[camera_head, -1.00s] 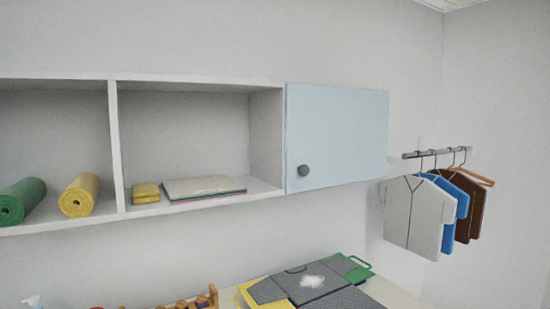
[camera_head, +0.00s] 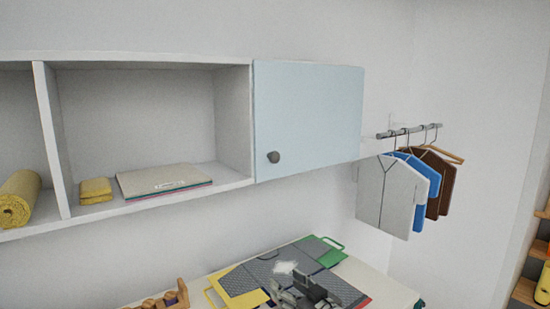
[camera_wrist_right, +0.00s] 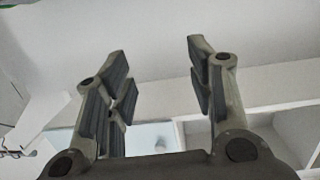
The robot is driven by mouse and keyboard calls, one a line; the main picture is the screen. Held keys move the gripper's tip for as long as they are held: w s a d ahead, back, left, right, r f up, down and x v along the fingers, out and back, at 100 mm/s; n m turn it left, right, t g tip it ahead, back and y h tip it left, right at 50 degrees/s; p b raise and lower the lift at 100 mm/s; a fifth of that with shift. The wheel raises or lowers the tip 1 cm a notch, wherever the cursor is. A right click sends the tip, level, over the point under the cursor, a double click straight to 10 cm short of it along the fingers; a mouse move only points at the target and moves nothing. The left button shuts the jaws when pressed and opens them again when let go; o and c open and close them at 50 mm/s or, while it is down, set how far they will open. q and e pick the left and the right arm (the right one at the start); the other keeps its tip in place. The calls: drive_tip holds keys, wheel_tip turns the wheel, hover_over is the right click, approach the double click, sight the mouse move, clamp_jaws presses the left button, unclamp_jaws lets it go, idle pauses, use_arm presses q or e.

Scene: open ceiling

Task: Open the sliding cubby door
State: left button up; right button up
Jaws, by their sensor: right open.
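The light blue sliding cubby door (camera_head: 312,115) covers the right section of the white wall cubby in the head view. Its dark round knob (camera_head: 273,157) is at the door's lower left corner. My right gripper (camera_head: 305,290) shows at the bottom of the head view, below the door and apart from it, over the things on the table. In the right wrist view my right gripper (camera_wrist_right: 160,85) has its two fingers spread with nothing between them. A pale blue patch of the door (camera_wrist_right: 145,140) shows beyond the fingers. My left gripper is not in view.
Left of the door, an open section of the white cubby (camera_head: 150,205) holds yellow folded cloths (camera_head: 95,190) and flat books (camera_head: 163,180). Clothes (camera_head: 392,195) hang from a rail at the right. Colourful folders (camera_head: 240,278) lie on the table below. Shelves (camera_head: 530,285) stand at far right.

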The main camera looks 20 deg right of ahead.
drive_tip(key=w+d+r+t+y, duration=0.1)
drive_tip(key=w+r+t, duration=0.15)
drive_tip(key=r, duration=0.35)
drive_tip(key=w+d+r+t, duration=0.1)
drive_tip(key=w+r, duration=0.2)
drive_tip(key=r, duration=0.3)
drive_tip(key=t+y, duration=0.2)
approach(276, 158)
drive_tip(key=shift+n, duration=0.5)
drive_tip(key=p+x, duration=0.4)
drive_tip(key=x, duration=0.3)
drive_tip(key=shift+w+a+r+p, duration=0.1)
drive_tip(key=shift+w+r+p, duration=0.1)
drive_tip(key=shift+r+p, duration=0.1)
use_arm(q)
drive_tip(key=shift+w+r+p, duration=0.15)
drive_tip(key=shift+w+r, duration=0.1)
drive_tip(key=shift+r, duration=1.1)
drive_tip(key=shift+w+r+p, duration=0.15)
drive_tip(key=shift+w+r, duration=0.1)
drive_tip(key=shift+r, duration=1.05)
use_arm(e)
drive_tip(key=shift+x, duration=0.9)
drive_tip(key=shift+f, duration=0.15)
clamp_jaws()
